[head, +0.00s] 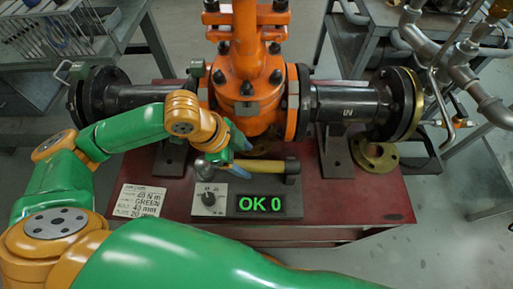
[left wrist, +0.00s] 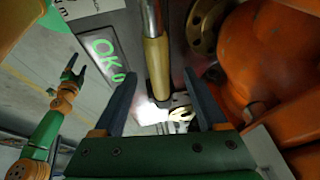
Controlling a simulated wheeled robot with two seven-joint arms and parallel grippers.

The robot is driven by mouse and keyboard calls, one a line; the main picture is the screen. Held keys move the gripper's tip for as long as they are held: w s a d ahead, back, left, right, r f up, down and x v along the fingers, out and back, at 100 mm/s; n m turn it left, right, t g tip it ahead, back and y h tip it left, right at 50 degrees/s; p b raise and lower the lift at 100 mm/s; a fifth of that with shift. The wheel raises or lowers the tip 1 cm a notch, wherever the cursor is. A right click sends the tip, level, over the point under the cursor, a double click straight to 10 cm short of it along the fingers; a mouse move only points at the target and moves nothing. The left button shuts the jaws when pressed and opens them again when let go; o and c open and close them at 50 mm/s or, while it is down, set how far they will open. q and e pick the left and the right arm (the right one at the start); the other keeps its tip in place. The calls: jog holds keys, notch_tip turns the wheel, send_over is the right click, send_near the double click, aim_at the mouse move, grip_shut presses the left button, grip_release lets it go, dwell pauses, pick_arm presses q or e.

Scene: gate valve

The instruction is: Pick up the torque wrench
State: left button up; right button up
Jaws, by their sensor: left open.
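The torque wrench (head: 272,164) lies across the bench behind the display box, with a yellow handle and a metal shaft to its left. In the left wrist view its yellow handle (left wrist: 157,68) runs between my fingers, with the metal shaft above it. My left gripper (head: 238,152) is open at the wrench, by the left part of the handle. Its two dark fingers stand on either side of the handle in the left wrist view (left wrist: 160,74), apart from it. My right gripper (left wrist: 74,66) appears small at the left of that view, open and empty.
The orange gate valve (head: 248,85) with its black flanged pipe (head: 347,103) stands right behind the wrench. The display box (head: 265,204) reads "OK 0", with a dial beside it. A printed card (head: 139,201) and a brass flange (head: 377,157) are on the red bench (head: 365,205).

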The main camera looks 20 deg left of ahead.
aim_at(249, 164)
pick_arm(q)
jog(key=x, duration=0.2)
jog(key=b+x, duration=0.1)
jog(key=x, duration=0.2)
jog(key=shift+s+a+f, duration=0.15)
jog(key=shift+s+f, duration=0.05)
jog(key=shift+f, duration=0.05)
jog(key=shift+w+f, duration=0.15)
jog(key=shift+w, duration=0.05)
jog(key=shift+s, duration=0.15)
jog(key=c, duration=0.5)
grip_shut()
